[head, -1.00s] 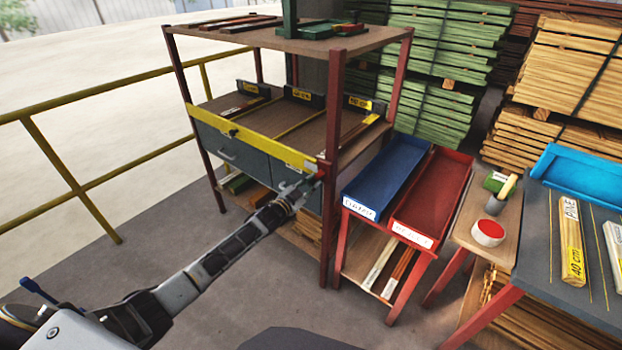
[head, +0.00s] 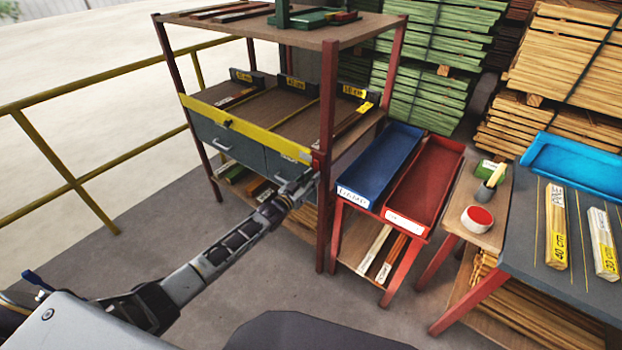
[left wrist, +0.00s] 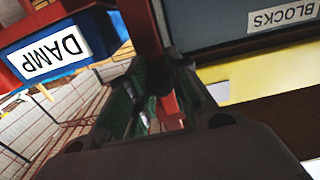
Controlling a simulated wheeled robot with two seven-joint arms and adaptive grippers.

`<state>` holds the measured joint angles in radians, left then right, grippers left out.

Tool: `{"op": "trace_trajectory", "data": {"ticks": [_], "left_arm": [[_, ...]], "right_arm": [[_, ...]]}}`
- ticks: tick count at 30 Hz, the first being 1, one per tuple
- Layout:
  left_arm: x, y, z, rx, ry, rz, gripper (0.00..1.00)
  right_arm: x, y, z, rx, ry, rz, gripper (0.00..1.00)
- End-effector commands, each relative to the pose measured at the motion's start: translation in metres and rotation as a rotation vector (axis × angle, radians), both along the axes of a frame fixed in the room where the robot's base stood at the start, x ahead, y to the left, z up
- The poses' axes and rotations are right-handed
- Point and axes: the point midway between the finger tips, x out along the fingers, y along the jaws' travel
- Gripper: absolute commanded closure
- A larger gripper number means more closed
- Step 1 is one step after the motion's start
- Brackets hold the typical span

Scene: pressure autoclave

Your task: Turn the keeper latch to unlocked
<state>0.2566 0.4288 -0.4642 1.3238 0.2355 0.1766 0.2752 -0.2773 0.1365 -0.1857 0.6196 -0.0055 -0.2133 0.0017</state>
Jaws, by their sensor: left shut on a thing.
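The red keeper latch (head: 317,161) is at the right end of the yellow bar (head: 245,128), beside the shelf's front right post. My left gripper (head: 309,182) reaches it from below and in front. In the left wrist view my left gripper (left wrist: 162,90) is shut, with a red piece, seemingly the latch (left wrist: 170,108), between its dark green fingers. The fingers hide much of it, so I cannot tell its exact angle. My right gripper is not in view.
The shelf's red post (head: 327,110) stands right beside the gripper. Grey drawers (head: 237,148) sit under the yellow bar. A blue tray (head: 382,165) and a red tray (head: 425,185) are to the right. Open floor lies in front.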

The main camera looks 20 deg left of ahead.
Motion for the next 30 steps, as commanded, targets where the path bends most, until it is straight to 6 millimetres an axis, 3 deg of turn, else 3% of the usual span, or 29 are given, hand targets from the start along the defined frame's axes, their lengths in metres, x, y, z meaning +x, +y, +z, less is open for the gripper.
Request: {"op": "trace_trajectory", "data": {"ticks": [7,8,13,30], "left_arm": [[-0.0007,-0.0008,-0.0017,-0.005,0.004,0.0,1.0],[-0.0007,-0.0008,-0.0017,-0.005,0.004,0.0,0.77],[-0.0005,-0.0007,-0.0012,-0.003,0.003,0.0,0.56],[-0.0063,0.0018,-0.001,-0.002,0.002,0.0,0.56]], "right_arm": [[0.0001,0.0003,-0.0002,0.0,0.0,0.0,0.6],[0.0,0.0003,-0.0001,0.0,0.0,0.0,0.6],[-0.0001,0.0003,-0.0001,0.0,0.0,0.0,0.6],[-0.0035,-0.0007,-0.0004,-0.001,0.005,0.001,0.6]]}}
